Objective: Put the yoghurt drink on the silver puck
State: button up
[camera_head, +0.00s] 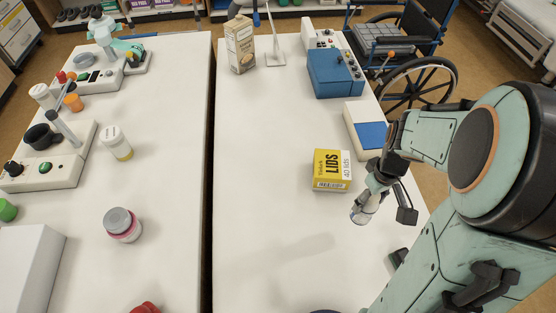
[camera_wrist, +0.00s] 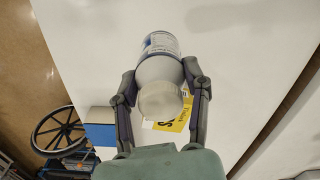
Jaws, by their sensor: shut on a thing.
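My gripper (camera_head: 372,188) is shut on a small white bottle (camera_head: 362,212), which looks like the yoghurt drink, above the right table. In the wrist view the bottle (camera_wrist: 160,72) sits between the two fingers (camera_wrist: 160,88), with its pale cap toward the camera and a printed label at its far end. In the head view it hangs tilted, just right of and nearer than the yellow lids box. I cannot surely pick out the silver puck; a flat grey disc (camera_head: 84,60) lies at the far left table, and a grey-topped round jar (camera_head: 122,223) stands nearer.
The yellow lids box (camera_head: 331,170), a carton (camera_head: 240,45), a blue-topped device (camera_head: 334,73) and a white-and-blue block (camera_head: 368,130) stand on the right table (camera_head: 270,210). A dark gap separates the tables. The right table's near middle is clear.

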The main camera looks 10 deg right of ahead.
jog(key=r, duration=0.1)
jog(key=w+r, duration=0.1)
jog(key=r, duration=0.1)
jog(key=shift+w+a+n, duration=0.2)
jog(key=shift+w+n, duration=0.1)
jog(key=w+a+r+n, duration=0.4)
jog(key=a, duration=0.6)
jog(key=w+a+r+n, duration=0.3)
jog(key=a+r+n, duration=0.15)
jog(key=a, duration=0.55)
jog(key=s+a+r+n, duration=0.2)
jog(key=s+a+n, duration=0.3)
jog(key=a, duration=0.6)
jog(key=s+a+r+n, duration=0.2)
jog(key=s+a, duration=0.4)
jog(key=a, duration=0.5)
send_over(116, 217)
jog(key=shift+n, duration=0.25)
jog(key=shift+f, duration=6.7)
